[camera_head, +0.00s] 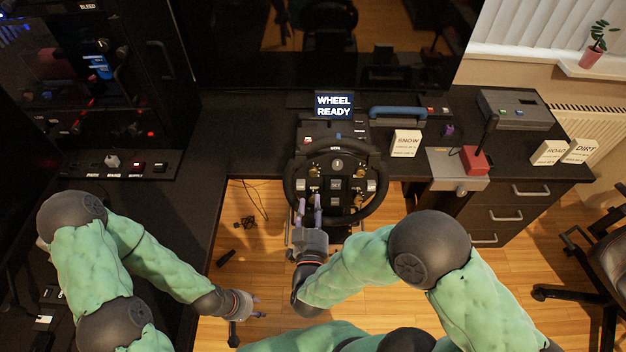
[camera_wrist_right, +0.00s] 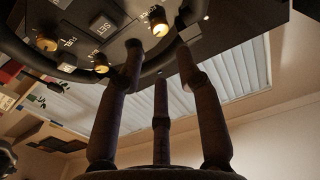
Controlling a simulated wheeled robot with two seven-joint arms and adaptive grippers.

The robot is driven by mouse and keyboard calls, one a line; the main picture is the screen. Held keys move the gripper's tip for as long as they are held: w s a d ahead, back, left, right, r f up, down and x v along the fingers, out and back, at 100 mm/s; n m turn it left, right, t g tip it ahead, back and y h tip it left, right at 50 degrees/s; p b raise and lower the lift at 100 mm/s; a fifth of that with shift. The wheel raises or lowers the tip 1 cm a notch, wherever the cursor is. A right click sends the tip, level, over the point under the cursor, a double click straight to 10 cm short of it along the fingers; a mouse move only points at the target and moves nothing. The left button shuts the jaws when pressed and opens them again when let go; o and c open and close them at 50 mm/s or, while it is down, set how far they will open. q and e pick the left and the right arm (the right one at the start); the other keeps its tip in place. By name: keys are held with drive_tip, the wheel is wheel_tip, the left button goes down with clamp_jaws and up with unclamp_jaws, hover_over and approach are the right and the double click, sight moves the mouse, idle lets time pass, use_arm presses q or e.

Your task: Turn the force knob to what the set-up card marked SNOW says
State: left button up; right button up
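The black racing wheel (camera_head: 374,195) stands mid-desk, with several knobs and buttons on its hub. The card marked SNOW (camera_head: 406,143) stands right of it; its smaller line is too small to read. My right gripper (camera_head: 308,204) is at the hub's lower left. In the right wrist view its fingers (camera_wrist_right: 158,52) are apart, with a brass knob (camera_wrist_right: 158,24) beyond and between two fingertips; I cannot tell if they touch it. Two other knobs (camera_wrist_right: 47,42) show there; the labels are hard to read. My left gripper (camera_head: 252,306) is open and empty, low over the floor.
A display (camera_head: 334,105) behind the wheel reads WHEEL READY. Cards marked ROAD (camera_head: 549,153) and DIRT (camera_head: 580,151) stand at the right. A red-based lever (camera_head: 475,160) and a grey box (camera_head: 515,109) are right of the wheel.

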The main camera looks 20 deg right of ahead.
sight(313, 175)
drive_tip(key=b+x, duration=0.2)
drive_tip(key=x, duration=0.6)
drive_tip(key=shift+f, duration=0.1)
drive_tip(key=shift+w+d+b, duration=0.15)
drive_tip(key=shift+w+b, duration=0.15)
drive_tip(key=shift+w, duration=0.25)
clamp_jaws()
